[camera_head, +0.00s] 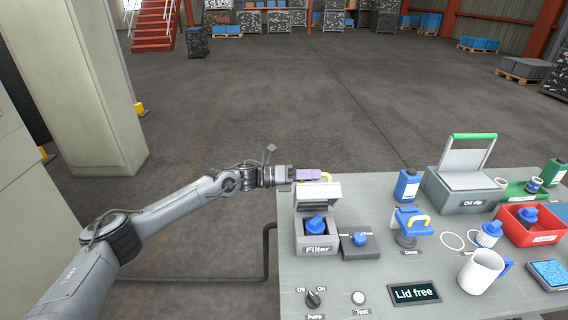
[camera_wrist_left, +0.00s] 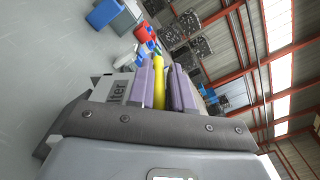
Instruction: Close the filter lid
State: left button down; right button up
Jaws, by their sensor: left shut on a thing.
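The grey filter box (camera_head: 316,241), labelled "Filter", stands at the left end of the table with a blue-topped filter (camera_head: 315,224) inside it. Its pale lid (camera_head: 318,196) is raised at the back of the box, so the box is open. My left gripper (camera_head: 312,175) is at the lid's top edge. In the left wrist view its purple fingers (camera_wrist_left: 166,85) are shut on the yellow handle (camera_wrist_left: 159,80) of the lid. The display (camera_head: 414,293) reads "Lid free". My right gripper is in neither view.
A blue knob (camera_head: 360,238) on a dark block stands right of the box. A pump switch (camera_head: 313,299) is in front.

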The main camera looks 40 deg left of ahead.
aim_at(312, 188)
pick_arm(q)
jog(key=s+d+m, duration=0.1)
jog(key=d+f+m, duration=0.1)
jog(key=s+m, duration=0.1)
jog(key=shift+s+d+f+m, duration=0.3)
jog(key=shift+s+d, duration=0.05)
jog(key=shift+d, duration=0.05)
jog(key=s+d+f+m+b, duration=0.1)
jog(key=m, duration=0.1)
jog(key=s+d+f+m+b, duration=0.1)
jog(key=d+m, duration=0.1)
jog(key=shift+s+f+b, duration=0.3)
jog(key=shift+s+f, duration=0.05)
jog(key=shift+f, duration=0.05)
jog(key=shift+s+d+f+m+b, duration=0.2)
jog(key=shift+f+m+b, duration=0.15)
jog(key=shift+m, duration=0.25)
jog(key=shift+s+d+f+m+b, duration=0.2)
jog(key=shift+f+m, duration=0.1)
jog(key=shift+m, duration=0.3)
jog(key=shift+s+d+f, duration=0.15)
jog(key=shift+f, duration=0.15)
jog(key=shift+f+b, duration=0.1)
jog(key=shift+b, duration=0.2)
jog(key=c, duration=1.1)
grip_release()
jog(key=shift+d, duration=0.1)
jog(key=shift+s, duration=0.1)
